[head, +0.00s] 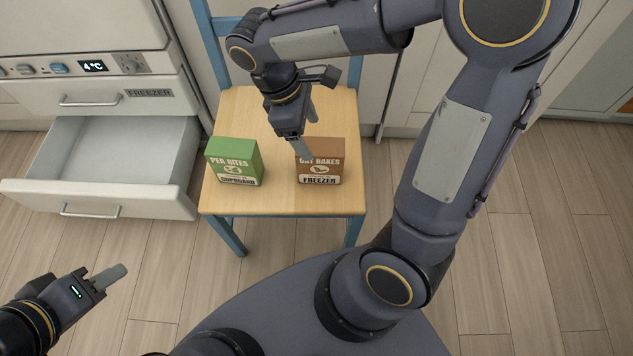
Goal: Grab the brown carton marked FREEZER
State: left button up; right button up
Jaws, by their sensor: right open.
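The brown carton (328,170), marked OAT BAKES and FREEZER, stands upright on the right part of a wooden chair seat (270,200). My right gripper (309,137) is open and points down at the carton from above and behind. One finger overlaps the carton's upper left corner in the picture; I cannot tell whether it touches. The other finger is further back, partly behind the gripper body. My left gripper (118,272) is low at the left, over the floor and far from the carton. Only one finger slab shows clearly there, so its opening is unclear.
A green carton (235,162), marked PEA BITES and CUPBOARD, stands left of the brown one with bare seat between. The fridge's open FREEZER drawer (105,145) looks empty. Blue chair legs (229,236) and backrest bars frame the seat. The wooden floor is clear.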

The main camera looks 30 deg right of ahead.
aim_at(319, 146)
jog(key=f, duration=0.2)
jog(key=w+f+b, duration=0.1)
jog(key=shift+d+f+n+h, duration=0.15)
jog(key=shift+d+n+h, duration=0.15)
jog(key=shift+n+h, duration=0.1)
jog(key=shift+b+x, duration=0.65)
jog(key=shift+x, duration=0.55)
jog(key=b+x, duration=0.2)
jog(key=x, duration=0.1)
jog(key=b+x, duration=0.1)
jog(key=shift+d+f, duration=0.1)
jog(key=shift+d, duration=0.2)
jog(key=shift+s+d+f, duration=0.1)
jog(key=shift+d+f, duration=0.05)
jog(key=shift+f, duration=0.1)
pick_arm(q)
notch_tip(319, 146, down, 7)
jog(key=d, duration=0.1)
pick_arm(e)
jog(key=shift+r, duration=0.1)
pick_arm(q)
jog(key=shift+r, duration=0.15)
pick_arm(e)
jog(key=shift+f, duration=0.25)
